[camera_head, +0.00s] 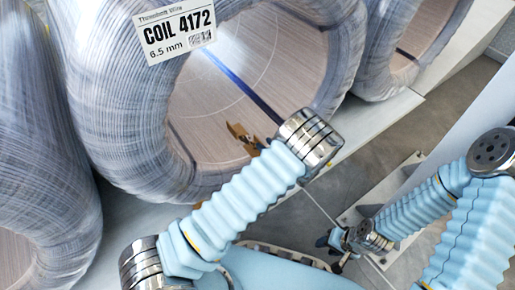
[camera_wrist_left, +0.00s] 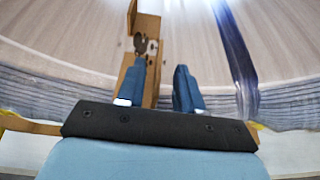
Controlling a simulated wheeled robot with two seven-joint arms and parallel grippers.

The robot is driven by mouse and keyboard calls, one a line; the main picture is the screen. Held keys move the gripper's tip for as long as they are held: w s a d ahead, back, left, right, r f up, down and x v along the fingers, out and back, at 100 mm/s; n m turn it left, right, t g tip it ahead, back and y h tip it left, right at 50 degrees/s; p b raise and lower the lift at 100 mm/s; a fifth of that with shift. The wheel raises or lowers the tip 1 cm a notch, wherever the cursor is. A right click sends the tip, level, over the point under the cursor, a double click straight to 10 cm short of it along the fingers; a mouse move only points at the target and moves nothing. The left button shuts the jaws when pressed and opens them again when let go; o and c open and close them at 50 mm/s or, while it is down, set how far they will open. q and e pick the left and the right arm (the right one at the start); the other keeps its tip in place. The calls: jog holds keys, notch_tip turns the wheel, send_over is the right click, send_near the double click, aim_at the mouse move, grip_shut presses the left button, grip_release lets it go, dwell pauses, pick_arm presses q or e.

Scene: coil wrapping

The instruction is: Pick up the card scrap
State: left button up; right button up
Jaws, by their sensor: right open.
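The card scrap (camera_head: 241,137) is a small brown folded piece inside the hollow of the middle coil. In the left wrist view the card scrap (camera_wrist_left: 148,28) stands upright at top centre-left, with dark and pale marks partway down. My left gripper (camera_wrist_left: 158,66) has its two blue fingers apart with a gap between them. Its left finger overlaps the scrap in the picture; I cannot tell whether they touch. In the head view my left wrist hides most of that gripper. My right gripper (camera_head: 329,254) is open and empty, low over the floor and far from the scrap.
The middle coil (camera_head: 118,95), wrapped in clear film, carries a label (camera_head: 176,30) reading COIL 4172. A dark blue strap (camera_head: 240,82) crosses its hollow, right of the scrap. More wrapped coils stand at left (camera_head: 40,130) and upper right (camera_head: 385,55).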

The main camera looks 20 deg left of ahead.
aim_at(260, 141)
pick_arm(q)
jog(key=b+x, duration=0.1)
jog(key=x, duration=0.3)
jog(key=shift+s+f, duration=0.1)
jog(key=shift+f, duration=0.1)
jog(key=shift+w+a, duration=0.25)
jog(key=shift+w, duration=0.05)
grip_shut()
